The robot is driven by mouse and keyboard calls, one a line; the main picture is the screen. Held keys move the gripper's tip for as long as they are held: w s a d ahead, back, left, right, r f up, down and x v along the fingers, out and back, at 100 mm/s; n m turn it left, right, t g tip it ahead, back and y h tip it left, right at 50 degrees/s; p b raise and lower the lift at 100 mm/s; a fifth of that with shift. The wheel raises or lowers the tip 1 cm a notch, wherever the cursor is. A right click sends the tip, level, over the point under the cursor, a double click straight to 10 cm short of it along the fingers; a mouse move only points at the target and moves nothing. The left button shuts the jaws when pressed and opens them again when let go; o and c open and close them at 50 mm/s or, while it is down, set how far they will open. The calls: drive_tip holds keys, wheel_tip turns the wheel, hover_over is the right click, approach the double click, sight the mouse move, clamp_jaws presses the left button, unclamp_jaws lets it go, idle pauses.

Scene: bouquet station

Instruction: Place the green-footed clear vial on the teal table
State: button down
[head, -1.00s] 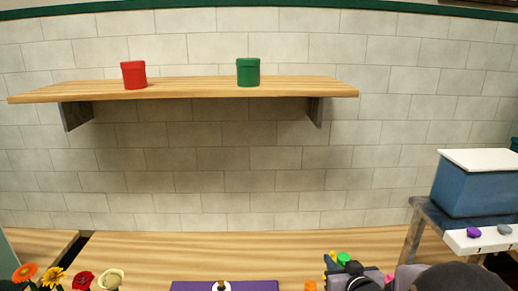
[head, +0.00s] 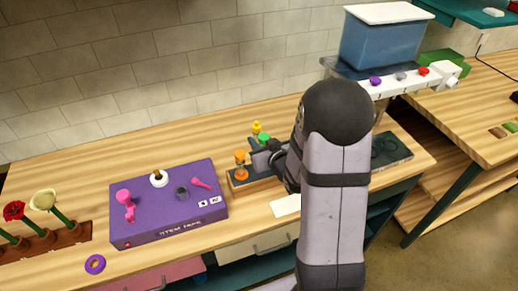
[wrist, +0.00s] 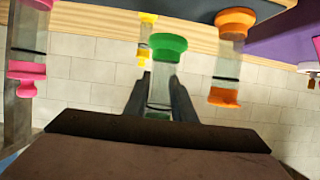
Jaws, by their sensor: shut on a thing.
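In the wrist view the clear vial with green ends (wrist: 160,88) stands between the two fingers of my gripper (wrist: 161,92), which is shut on it. In the head view its green end (head: 263,138) shows beside my gripper (head: 268,151), at the wooden rack (head: 258,190); my arm hides much of the rack. I cannot tell whether the vial is clear of the rack. Clear vials with orange (wrist: 229,58), yellow (wrist: 145,38) and pink (wrist: 28,45) ends are close by in the wrist view. A teal tabletop (head: 462,12) is at the upper right in the head view.
A purple box (head: 160,225) with pink parts is left of the rack. A blue tank (head: 383,45) on a stand with coloured knobs is behind my arm. Flowers (head: 40,205) stand at the far left, a purple ring (head: 95,264) near the front edge. A dark pad (head: 390,150) lies right.

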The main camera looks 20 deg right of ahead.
drive_tip(key=shift+f+p, duration=0.4)
drive_tip(key=shift+f, duration=1.45)
drive_tip(key=shift+f, duration=0.2)
drive_tip(key=c, duration=1.5)
unclamp_jaws()
drive_tip(key=shift+b+v, duration=0.95)
drive_tip(key=shift+v, duration=1.75)
drive_tip(key=p, duration=0.3)
drive_tip(key=shift+s+d+r, duration=0.1)
drive_tip(key=shift+r, duration=0.1)
